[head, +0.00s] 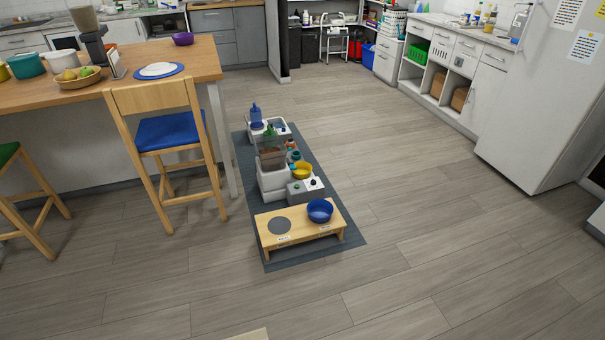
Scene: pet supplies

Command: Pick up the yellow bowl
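The yellow bowl (303,170) is small in the head view, near the middle of the picture. It sits among pet supplies on a dark grey mat (350,237) on the floor. It is just behind a light grey box-like item (305,189) with a dark knob, and right of a clear-topped bin (272,178) with brown contents. Its lower part is partly hidden. My gripper is not in view.
A low wooden stand (300,236) with a blue bowl (320,210) is at the mat's near end. A wooden chair (165,140) with a blue seat and a counter (150,62) stand left. A white fridge (540,100) is right. Floor right of the mat is clear.

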